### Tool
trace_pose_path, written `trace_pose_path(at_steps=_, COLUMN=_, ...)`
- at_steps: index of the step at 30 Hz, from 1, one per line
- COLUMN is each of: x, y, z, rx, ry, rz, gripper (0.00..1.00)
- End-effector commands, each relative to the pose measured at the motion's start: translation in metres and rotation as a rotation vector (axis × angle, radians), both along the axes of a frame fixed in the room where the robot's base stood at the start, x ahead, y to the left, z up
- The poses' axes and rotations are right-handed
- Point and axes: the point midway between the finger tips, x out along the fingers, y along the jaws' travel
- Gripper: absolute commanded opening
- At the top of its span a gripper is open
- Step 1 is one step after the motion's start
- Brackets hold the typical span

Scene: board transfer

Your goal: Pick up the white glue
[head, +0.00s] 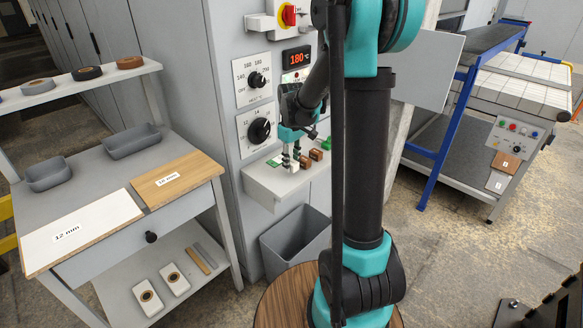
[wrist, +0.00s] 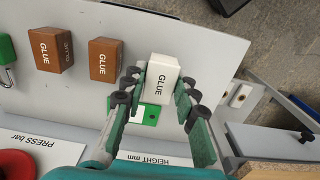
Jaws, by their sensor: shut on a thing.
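The white glue block (wrist: 161,80), lettered "GLUE", is between the fingers of my gripper (wrist: 158,88) in the wrist view. The fingers are shut on its two sides, over the grey shelf. In the head view my gripper (head: 290,162) is at the small shelf on the machine's front, with a bit of the white glue (head: 294,167) showing between the fingers. I cannot tell whether the block still touches the shelf.
Two brown glue blocks (wrist: 104,59) (wrist: 54,55) stand on the shelf (wrist: 190,35) beside the white one. A green item (wrist: 147,115) lies close to my fingers. A grey bin (head: 296,238) stands below. A table with boards (head: 178,181) is at left.

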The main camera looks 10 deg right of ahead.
Motion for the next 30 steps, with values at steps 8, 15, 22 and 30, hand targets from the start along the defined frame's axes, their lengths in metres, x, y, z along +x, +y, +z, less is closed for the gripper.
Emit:
trace_pose_path(at_steps=8, x=-0.001, y=0.0, z=0.072, rx=0.0, ry=0.0, rz=0.0, gripper=0.0)
trace_pose_path(at_steps=15, x=0.0, y=0.0, z=0.132, rx=0.0, ry=0.0, rz=0.0, gripper=0.0)
trace_pose_path(at_steps=22, x=0.0, y=0.0, z=0.167, rx=0.0, ry=0.0, rz=0.0, gripper=0.0)
trace_pose_path(at_steps=30, x=0.0, y=0.0, z=0.178, rx=0.0, ry=0.0, rz=0.0, gripper=0.0)
